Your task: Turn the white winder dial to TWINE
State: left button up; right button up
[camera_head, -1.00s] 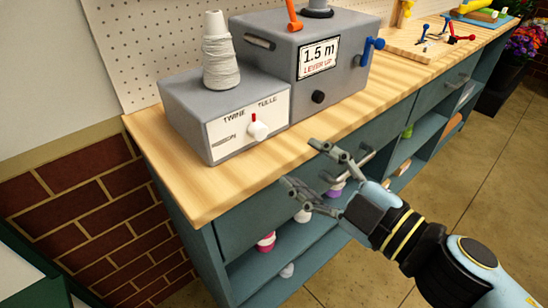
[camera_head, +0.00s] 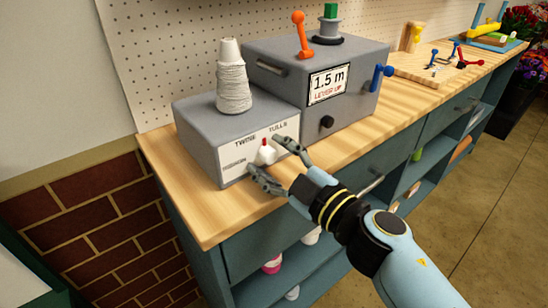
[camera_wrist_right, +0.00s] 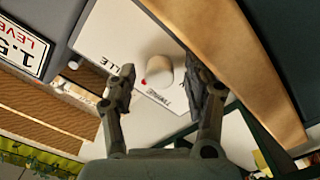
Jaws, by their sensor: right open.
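The white winder dial (camera_head: 266,154) sits on the white front plate of the low grey box. Its red pointer aims up, between the TWINE label (camera_head: 244,141) and the TULLE label (camera_head: 278,127). My right gripper (camera_head: 265,158) is open, with one finger on each side of the dial. In the right wrist view the dial (camera_wrist_right: 160,70) shows between the fingertips (camera_wrist_right: 158,68), with a gap on the left side; contact on the right is unclear. The RIBBON label is at the plate's lower left. My left gripper is not in view.
A white twine cone (camera_head: 233,84) stands on the low box. The taller grey box (camera_head: 288,92) beside it has a 1.5 m LEVER UP display (camera_head: 328,84), an orange lever (camera_head: 301,34) and a blue handle (camera_head: 380,75). The wooden counter's front edge runs below my arm.

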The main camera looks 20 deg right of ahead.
grip_shut()
jog(key=shift+n, duration=0.3)
jog(key=shift+n+p, duration=0.35)
jog(key=shift+n, duration=2.25)
jog(key=shift+f, duration=0.1)
